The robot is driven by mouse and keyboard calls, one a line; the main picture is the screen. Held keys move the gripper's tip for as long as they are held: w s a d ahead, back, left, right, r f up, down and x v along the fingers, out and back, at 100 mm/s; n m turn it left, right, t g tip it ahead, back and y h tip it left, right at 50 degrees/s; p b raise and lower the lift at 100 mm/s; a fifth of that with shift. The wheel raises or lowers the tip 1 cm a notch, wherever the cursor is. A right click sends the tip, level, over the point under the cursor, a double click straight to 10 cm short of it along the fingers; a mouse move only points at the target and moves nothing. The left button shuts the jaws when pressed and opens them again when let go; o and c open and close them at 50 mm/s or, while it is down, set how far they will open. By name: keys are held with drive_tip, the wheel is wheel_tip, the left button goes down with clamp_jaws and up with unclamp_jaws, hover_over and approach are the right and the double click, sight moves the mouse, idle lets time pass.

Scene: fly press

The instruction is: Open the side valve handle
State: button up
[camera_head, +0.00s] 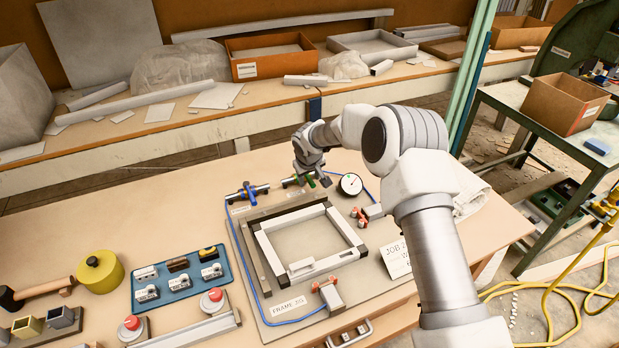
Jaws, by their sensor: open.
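Two small valves stand at the back edge of the frame jig board (372,283). One has a blue handle (247,190) at the back left corner. I cannot tell for sure which one is the side valve. My gripper (318,181) points down with its fingers apart, right beside the green-handled valve. It looks empty. Whether a finger touches the green handle is too small to tell. Part of that valve is hidden behind the gripper.
A round dial gauge (350,184) stands close to the right of my gripper. Red-tipped clamps (328,289) and a white frame (350,235) sit on the board. A blue switch tray (180,280) lies to the left. The table behind the blue valve is clear.

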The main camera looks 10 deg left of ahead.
clamp_jaws()
idle(1.4)
